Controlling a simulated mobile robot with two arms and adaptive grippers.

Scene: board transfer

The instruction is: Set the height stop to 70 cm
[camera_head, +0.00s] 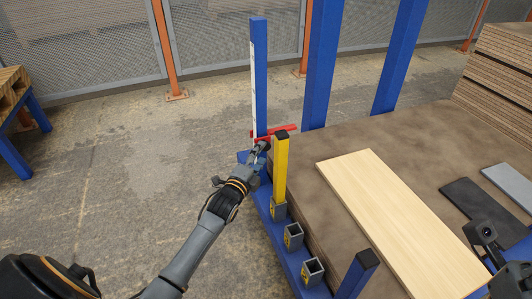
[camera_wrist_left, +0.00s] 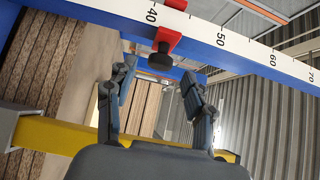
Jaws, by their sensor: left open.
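The height stop is a red slider (camera_head: 275,132) on a blue upright post (camera_head: 260,75) with a white scale (camera_head: 254,90). In the left wrist view the red stop (camera_wrist_left: 170,28) sits just past the 40 mark, between 40 and 50, and its black knob (camera_wrist_left: 160,60) points toward my gripper. The 70 mark (camera_wrist_left: 308,50) shows at the right end of the scale. My left gripper (camera_head: 261,148) is low on the post, beside the stop. In the left wrist view its fingers (camera_wrist_left: 158,82) are open, spread below the knob and apart from it.
A yellow post (camera_head: 281,170) stands close right of my left gripper. Empty sockets (camera_head: 293,236) line the blue frame in front. A pale board (camera_head: 395,215) lies on a brown stack. Part of my right arm shows at lower right, without visible fingers.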

